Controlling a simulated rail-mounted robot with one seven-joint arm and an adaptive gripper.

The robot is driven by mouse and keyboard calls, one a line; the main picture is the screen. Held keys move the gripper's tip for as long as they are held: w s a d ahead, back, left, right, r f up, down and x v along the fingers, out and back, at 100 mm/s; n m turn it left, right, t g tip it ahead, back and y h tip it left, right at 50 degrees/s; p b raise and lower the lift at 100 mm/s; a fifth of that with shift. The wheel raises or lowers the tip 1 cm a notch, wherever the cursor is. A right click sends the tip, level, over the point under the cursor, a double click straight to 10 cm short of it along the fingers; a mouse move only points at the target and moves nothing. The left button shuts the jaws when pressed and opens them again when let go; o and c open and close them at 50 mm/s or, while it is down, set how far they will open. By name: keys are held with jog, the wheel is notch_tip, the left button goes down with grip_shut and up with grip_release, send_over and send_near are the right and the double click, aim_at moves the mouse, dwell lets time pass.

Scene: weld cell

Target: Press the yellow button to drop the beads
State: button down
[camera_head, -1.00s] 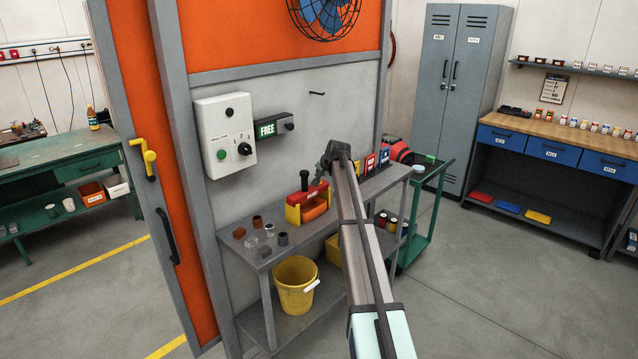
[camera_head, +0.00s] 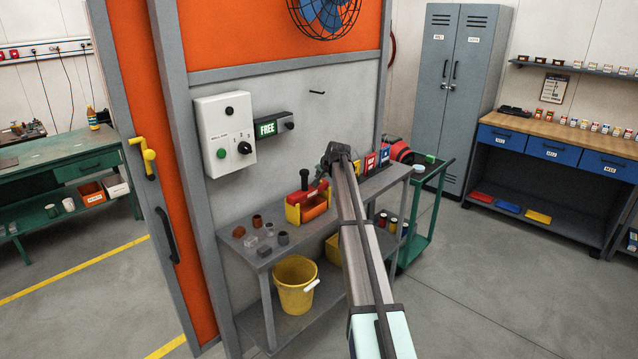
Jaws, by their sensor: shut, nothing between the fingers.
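I cannot make out a yellow button or any beads in this view. A white control box (camera_head: 224,134) on the grey wall panel carries a green button, a black button and a black dial knob. My arm reaches up from the lower right, and my gripper (camera_head: 324,170) is at its far end, above the shelf and close to the wall panel. It is shut and empty; its fingertips are small and partly hidden by the arm. A red and yellow caddy (camera_head: 308,206) stands on the shelf just below and left of it. The arm hides part of the shelf.
The grey shelf unit (camera_head: 262,262) holds several small cups at its left end and coloured boxes at its right. A yellow bucket (camera_head: 294,287) stands on its lower shelf. Floor at right is clear.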

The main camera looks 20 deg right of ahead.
jog(key=shift+f+b, duration=0.3)
jog(key=shift+f, duration=0.2)
dwell(1.0)
jog(key=shift+r, duration=0.9)
jog(key=shift+r+p, duration=1)
jog(key=shift+r, duration=1.55)
